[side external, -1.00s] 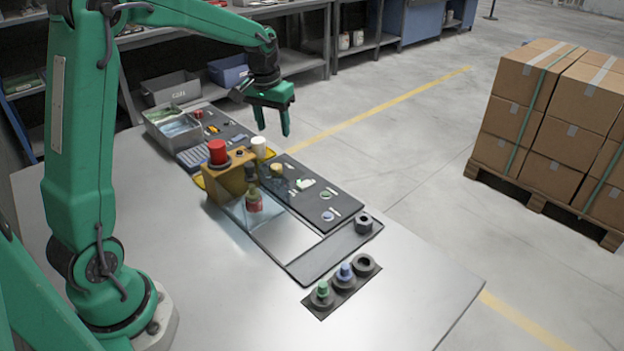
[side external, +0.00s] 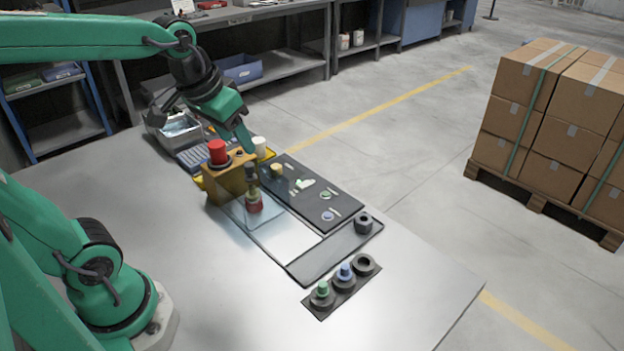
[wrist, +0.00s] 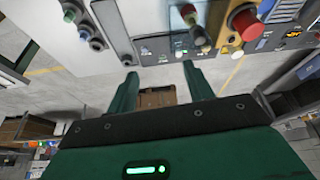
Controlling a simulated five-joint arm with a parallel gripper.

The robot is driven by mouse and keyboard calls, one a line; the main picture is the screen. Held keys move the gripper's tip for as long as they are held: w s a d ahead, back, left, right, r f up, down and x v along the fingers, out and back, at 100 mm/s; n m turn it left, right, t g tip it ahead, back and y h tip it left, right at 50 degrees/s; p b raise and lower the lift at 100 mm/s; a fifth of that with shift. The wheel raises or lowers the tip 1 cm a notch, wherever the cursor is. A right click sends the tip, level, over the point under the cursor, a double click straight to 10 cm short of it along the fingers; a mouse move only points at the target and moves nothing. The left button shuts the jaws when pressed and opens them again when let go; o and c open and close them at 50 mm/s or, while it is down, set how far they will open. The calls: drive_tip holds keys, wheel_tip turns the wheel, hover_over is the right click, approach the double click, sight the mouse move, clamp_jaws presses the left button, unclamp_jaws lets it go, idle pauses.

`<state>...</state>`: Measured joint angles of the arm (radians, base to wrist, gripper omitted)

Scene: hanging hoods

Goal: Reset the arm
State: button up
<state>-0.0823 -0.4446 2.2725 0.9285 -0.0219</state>
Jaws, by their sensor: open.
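My green gripper (side external: 240,138) hangs tilted over the back part of the table in the side view, behind the yellow-brown block (side external: 225,185) with the red cap (side external: 218,152). In the wrist view my gripper (wrist: 160,74) is open, its two fingers apart and nothing between them. Past the fingers that view shows the upper side of the work area, with the red cap (wrist: 246,23) at the right.
A dark board (side external: 325,200) with small parts lies right of the block. Dark holders (side external: 343,280) with green and blue pegs sit at the front. A grey bin (side external: 180,130) stands at the back left. Stacked boxes (side external: 560,95) stand on the floor.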

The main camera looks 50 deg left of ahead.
drive_tip(key=s+d+f+m+t, duration=0.1)
drive_tip(key=s+d, duration=0.1)
drive_tip(key=s, duration=0.4)
drive_tip(key=shift+s+d+f, duration=0.2)
drive_tip(key=shift+s+f, duration=0.1)
drive_tip(key=shift+s, duration=0.05)
idle(0.8)
